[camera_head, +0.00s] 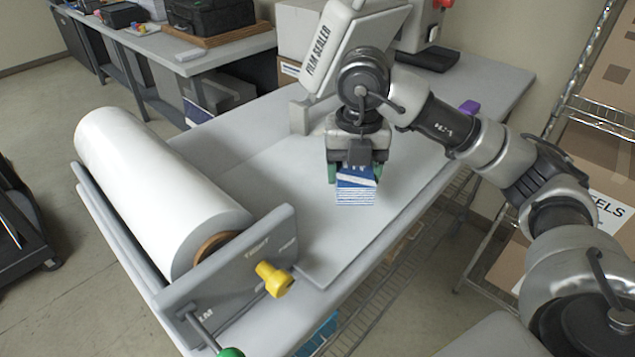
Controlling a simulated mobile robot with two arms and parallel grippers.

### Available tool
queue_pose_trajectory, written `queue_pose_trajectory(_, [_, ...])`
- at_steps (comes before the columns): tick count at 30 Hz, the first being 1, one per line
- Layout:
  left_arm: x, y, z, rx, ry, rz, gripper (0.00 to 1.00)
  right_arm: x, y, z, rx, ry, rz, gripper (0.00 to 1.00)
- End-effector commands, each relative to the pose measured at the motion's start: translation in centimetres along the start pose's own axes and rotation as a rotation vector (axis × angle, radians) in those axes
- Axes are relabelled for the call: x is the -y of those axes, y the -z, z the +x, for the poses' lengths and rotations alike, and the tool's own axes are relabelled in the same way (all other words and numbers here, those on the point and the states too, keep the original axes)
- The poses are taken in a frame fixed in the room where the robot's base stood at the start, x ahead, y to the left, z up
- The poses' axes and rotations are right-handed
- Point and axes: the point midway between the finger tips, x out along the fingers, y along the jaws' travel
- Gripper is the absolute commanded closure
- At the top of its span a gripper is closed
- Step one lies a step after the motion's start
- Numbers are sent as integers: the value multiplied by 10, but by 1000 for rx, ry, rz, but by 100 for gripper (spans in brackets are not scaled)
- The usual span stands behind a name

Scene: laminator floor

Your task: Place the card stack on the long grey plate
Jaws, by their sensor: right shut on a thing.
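The card stack (355,194) is a small blue and white block of several layers. My right gripper (356,172) points down and is shut on its upper part; the fingers hide some of it. The stack is over or on the long grey plate (310,235), a flat light grey sheet along the right part of the table. I cannot tell whether the stack touches the plate. My left gripper is not in view.
A large white film roll (155,185) lies in a grey holder at the left, with a yellow knob (274,279) in front. A film sealer (335,45) stands behind my right gripper. Wire shelves with boxes (600,165) stand at the right. The plate's near part is clear.

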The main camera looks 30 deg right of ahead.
Motion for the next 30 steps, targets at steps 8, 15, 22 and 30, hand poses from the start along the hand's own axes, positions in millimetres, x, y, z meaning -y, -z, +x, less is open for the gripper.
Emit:
queue_pose_trajectory(8, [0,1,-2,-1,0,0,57,-18,-1,-6,10,5,509,64])
queue_pose_trajectory(15, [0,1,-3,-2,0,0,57,-26,-2,-8,15,7,733,64])
queue_pose_trajectory(22, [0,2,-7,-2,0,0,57,-36,-30,11,8,10,766,64])
queue_pose_trajectory(30, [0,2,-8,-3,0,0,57,-52,-89,48,7,8,764,64])
